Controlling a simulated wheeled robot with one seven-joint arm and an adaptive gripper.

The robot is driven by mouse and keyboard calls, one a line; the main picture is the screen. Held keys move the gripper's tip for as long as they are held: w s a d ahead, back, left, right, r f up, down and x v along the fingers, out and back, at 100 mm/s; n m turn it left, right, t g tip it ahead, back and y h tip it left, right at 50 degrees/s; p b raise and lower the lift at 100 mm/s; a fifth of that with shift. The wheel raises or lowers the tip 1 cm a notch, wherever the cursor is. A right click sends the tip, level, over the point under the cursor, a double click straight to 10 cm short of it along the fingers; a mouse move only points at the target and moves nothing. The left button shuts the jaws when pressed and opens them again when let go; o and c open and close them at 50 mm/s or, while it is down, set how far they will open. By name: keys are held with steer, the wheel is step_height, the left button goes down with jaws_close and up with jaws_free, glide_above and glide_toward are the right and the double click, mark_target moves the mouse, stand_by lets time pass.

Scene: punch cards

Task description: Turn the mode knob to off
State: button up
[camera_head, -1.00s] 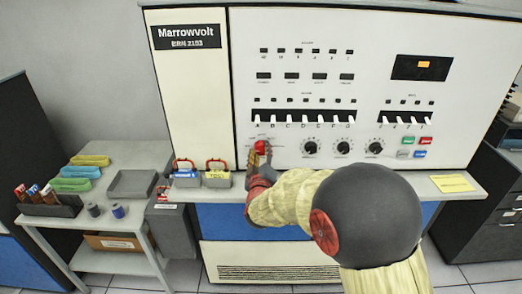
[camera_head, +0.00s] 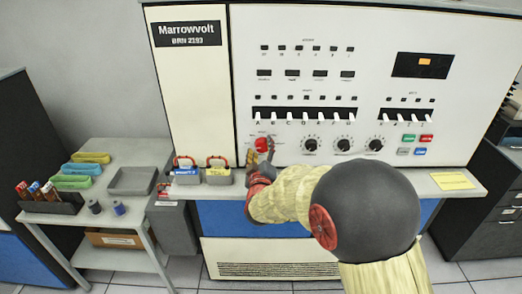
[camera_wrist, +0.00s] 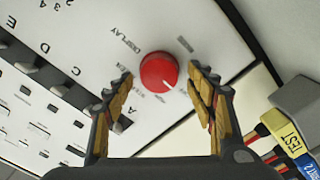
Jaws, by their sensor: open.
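A round red knob (camera_head: 261,144) sits on the white panel, low and left of a row of black knobs. I cannot read a mode or off label. My gripper (camera_head: 262,154) is at the knob in the head view, partly hiding it. In the wrist view my gripper (camera_wrist: 161,85) is open, one yellow-padded finger on each side of the knob, with visible gaps; neither finger appears to touch it.
Several white switches (camera_head: 304,116) run above the black knobs (camera_head: 311,145). Two small bins (camera_head: 218,177) stand on the ledge left of my gripper. A yellow note (camera_head: 452,181) lies at the right. A side table (camera_head: 137,152) holds trays and spools.

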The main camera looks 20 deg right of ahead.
steer(key=v, duration=1.2)
stand_by(0.4)
steer(key=s+a+f+m+g+y, duration=0.2)
steer(key=a+f+g+y, duration=0.3)
steer(key=f, duration=0.6)
steer(key=s+a+f+g+y, duration=0.25)
steer(key=s+a+g, duration=0.2)
steer(key=s, duration=0.25)
steer(key=s+d+r+m+g+h, duration=0.1)
steer(key=s+d+r, duration=0.2)
steer(key=s, duration=0.4)
steer(key=s+d+r+m+g, duration=0.1)
steer(key=s+d+r+g, duration=0.15)
steer(key=s, duration=0.45)
steer(key=s+d+r+m+g+h, duration=0.1)
steer(key=s+d+r, duration=0.1)
steer(key=s+r, duration=0.35)
steer(key=s+d+r, duration=0.1)
steer(key=d+r+t, duration=0.1)
steer(key=s+d+r+m+t, duration=0.1)
steer(key=r, duration=0.1)
steer(key=shift+s+d+r+h, duration=0.1)
steer(key=shift+s+h, duration=0.15)
steer(key=shift+s, duration=0.15)
